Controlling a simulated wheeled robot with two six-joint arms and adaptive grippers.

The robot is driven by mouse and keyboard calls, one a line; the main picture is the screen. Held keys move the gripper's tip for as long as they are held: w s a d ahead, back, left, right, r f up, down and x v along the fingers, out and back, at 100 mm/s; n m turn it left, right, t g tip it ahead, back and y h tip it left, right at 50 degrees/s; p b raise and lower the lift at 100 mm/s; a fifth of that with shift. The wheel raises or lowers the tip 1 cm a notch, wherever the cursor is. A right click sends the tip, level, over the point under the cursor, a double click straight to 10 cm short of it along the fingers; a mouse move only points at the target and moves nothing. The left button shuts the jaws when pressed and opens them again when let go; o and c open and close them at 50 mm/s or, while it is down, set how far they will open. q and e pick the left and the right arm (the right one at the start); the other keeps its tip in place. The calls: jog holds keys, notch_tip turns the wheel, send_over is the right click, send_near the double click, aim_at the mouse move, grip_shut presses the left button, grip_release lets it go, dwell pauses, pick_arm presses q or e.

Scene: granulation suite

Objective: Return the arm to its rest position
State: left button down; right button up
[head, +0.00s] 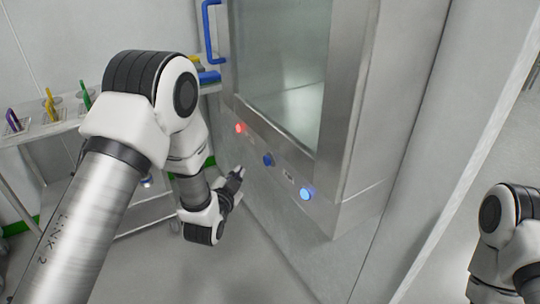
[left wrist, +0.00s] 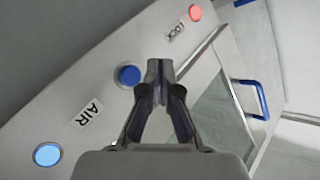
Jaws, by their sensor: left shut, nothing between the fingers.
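My left arm comes in from the left in the head view, and its gripper (head: 236,180) hangs in front of the cabinet's lower panel. In the left wrist view the left gripper (left wrist: 158,68) is shut and empty, its tips together. The tips overlap the panel close to a blue button (left wrist: 129,76) beside the AIR label; whether they touch it I cannot tell. A lit light-blue button (left wrist: 47,154) and a lit red button (left wrist: 195,12) by the LOCK label flank it. My right arm shows at the right edge of the head view; its gripper is out of frame.
A steel cabinet (head: 370,150) with a glass window (head: 285,75) and a blue handle (head: 209,32) stands ahead. At left, a steel table (head: 40,131) bears several coloured-handled items. Open grey floor (head: 255,270) lies below the left gripper.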

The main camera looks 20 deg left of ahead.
pick_arm(q)
jog(key=s+f+n+g+p, duration=0.1)
jog(key=s+f+g+p, duration=0.65)
jog(key=s+f, duration=0.65)
jog(key=s+f+n+g, duration=0.2)
jog(key=s+n+g, duration=0.1)
jog(key=s, duration=0.9)
jog(key=s+f+n+g+p, duration=0.1)
jog(key=s+g, duration=0.5)
jog(key=s, duration=0.6)
jog(key=shift+f+n+h, duration=0.4)
jog(key=shift+f+n, duration=0.2)
jog(key=shift+n, duration=0.6)
jog(key=shift+a, duration=0.1)
